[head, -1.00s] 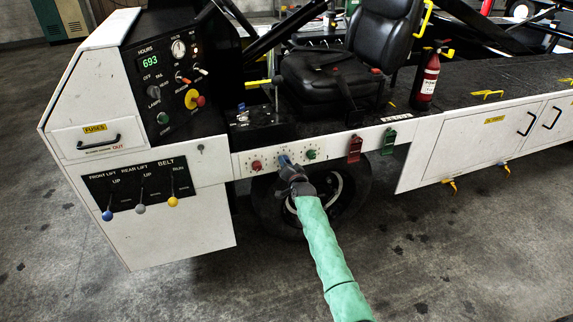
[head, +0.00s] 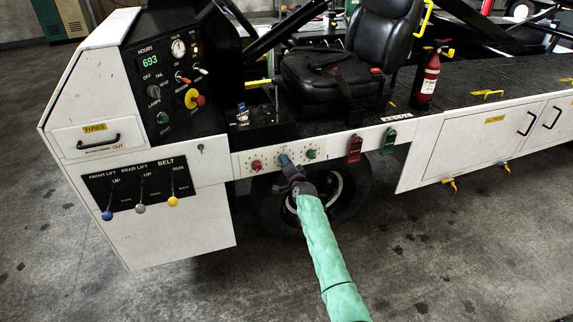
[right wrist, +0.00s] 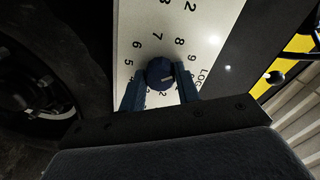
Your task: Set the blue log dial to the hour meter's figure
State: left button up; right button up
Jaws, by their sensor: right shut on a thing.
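The hour meter (head: 150,61) on the console shows green figures reading 693. The blue log dial (head: 284,159) is on the white strip below the seat, between a red and a green knob. My right gripper (head: 287,168) reaches it from the front. In the right wrist view the blue dial (right wrist: 160,72) sits between the two fingers of my gripper (right wrist: 161,90), which are shut on it. Printed numbers, among them 5, 6, 8 and 9, ring the dial. A short pale mark shows on its face; I cannot tell which number it points to. My left gripper is out of view.
The red knob (head: 257,165) and green knob (head: 311,154) flank the dial closely. A red latch (head: 354,148) and a green latch (head: 389,141) hang to the right. Three levers are on the black lift panel (head: 139,188) at left. The floor in front is clear.

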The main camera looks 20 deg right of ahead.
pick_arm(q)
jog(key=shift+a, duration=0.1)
pick_arm(e)
jog(key=shift+f, duration=0.15)
jog(key=o, duration=0.9)
jog(key=shift+c, duration=0.2)
jog(key=shift+o, duration=0.6)
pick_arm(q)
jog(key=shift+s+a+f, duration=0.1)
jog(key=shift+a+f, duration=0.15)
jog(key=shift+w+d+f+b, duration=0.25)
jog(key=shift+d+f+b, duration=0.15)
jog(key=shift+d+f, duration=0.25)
pick_arm(e)
jog(key=s, duration=0.8)
jog(key=shift+d+r, duration=0.15)
jog(key=shift+r, duration=0.05)
jog(key=shift+w, duration=0.1)
